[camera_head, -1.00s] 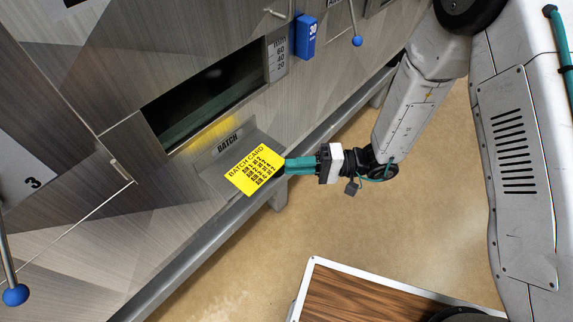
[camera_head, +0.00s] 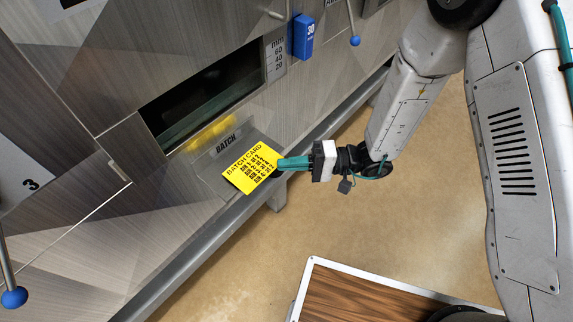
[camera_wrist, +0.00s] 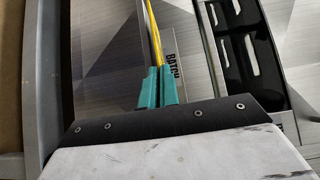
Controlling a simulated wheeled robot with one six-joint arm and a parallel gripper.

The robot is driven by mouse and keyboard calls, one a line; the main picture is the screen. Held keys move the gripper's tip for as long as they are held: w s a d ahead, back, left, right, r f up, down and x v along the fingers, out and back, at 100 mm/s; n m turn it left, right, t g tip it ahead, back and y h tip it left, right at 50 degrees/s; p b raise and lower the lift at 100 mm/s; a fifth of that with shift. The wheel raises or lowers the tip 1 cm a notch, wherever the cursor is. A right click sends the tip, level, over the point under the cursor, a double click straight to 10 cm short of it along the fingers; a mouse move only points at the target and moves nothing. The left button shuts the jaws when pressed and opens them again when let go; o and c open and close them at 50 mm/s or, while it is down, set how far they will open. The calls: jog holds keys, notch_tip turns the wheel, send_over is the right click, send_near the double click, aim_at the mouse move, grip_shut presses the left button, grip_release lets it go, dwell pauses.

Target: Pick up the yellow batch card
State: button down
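The yellow batch card (camera_head: 250,167) shows its printed face in the head view, in front of the grey holder marked BATCH (camera_head: 226,143) on the dryer's metal front. In the wrist view the card (camera_wrist: 154,35) is seen edge-on as a thin yellow strip. My gripper (camera_head: 283,164) has teal fingers that meet the card's right edge. In the wrist view the two teal fingers (camera_wrist: 157,80) are close together with the card's edge between them. The card is tilted and appears clear of the holder, though its lower left edge may be near the holder's lip.
A dark slot opening (camera_head: 203,98) with a gauge plate (camera_head: 277,55) lies above the holder. A grey rail (camera_head: 190,253) runs along the dryer's base. Blue-knobbed levers (camera_head: 15,297) stick out at the left and top. Open floor lies at right, with a wood-topped surface (camera_head: 360,300) below.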

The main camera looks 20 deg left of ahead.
jog(key=w+d+r, duration=0.2)
jog(key=d+r, duration=0.1)
jog(key=d, duration=0.3)
jog(key=w+d+r, duration=0.3)
jog(key=d, duration=0.4)
jog(key=shift+w+r, duration=0.15)
jog(key=shift+r, duration=0.1)
